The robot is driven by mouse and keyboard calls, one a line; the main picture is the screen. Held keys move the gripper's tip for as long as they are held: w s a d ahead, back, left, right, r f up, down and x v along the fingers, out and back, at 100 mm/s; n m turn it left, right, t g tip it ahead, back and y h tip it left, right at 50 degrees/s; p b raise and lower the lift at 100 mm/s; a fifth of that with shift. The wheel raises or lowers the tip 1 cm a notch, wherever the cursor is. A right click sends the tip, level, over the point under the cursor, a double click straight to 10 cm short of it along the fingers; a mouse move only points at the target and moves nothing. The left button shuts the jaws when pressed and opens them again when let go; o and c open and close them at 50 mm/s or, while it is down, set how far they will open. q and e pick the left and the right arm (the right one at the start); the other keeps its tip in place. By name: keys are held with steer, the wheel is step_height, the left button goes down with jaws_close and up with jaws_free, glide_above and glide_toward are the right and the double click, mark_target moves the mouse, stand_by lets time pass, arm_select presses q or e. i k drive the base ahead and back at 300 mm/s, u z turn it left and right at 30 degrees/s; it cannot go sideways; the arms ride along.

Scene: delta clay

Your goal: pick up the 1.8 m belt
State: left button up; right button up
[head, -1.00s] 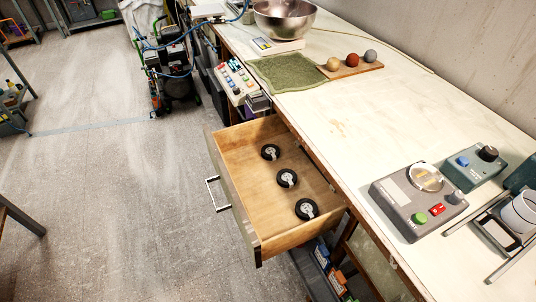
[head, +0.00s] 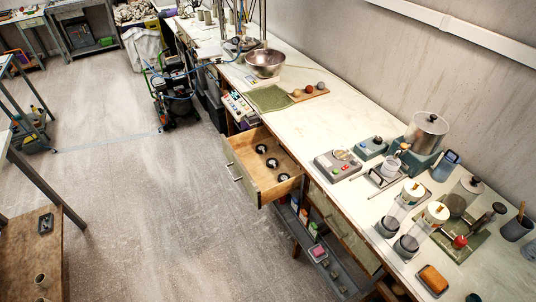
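Three round black coils with pale centres lie in a row in an open wooden drawer (head: 283,190) under the long white bench. The far coil (head: 261,149), the middle coil (head: 272,162) and the near coil (head: 283,177) look alike. They may be rolled belts; no length marking is readable, so I cannot tell which is 1.8 m. Neither of my grippers is in the head view.
A lower shelf (head: 325,262) holds small boxes. The grey floor (head: 150,220) left of the drawer is clear.

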mark_target(260, 149)
steer(key=u, duration=1.35)
steer(key=i, duration=2.9)
steer(key=z, duration=0.05)
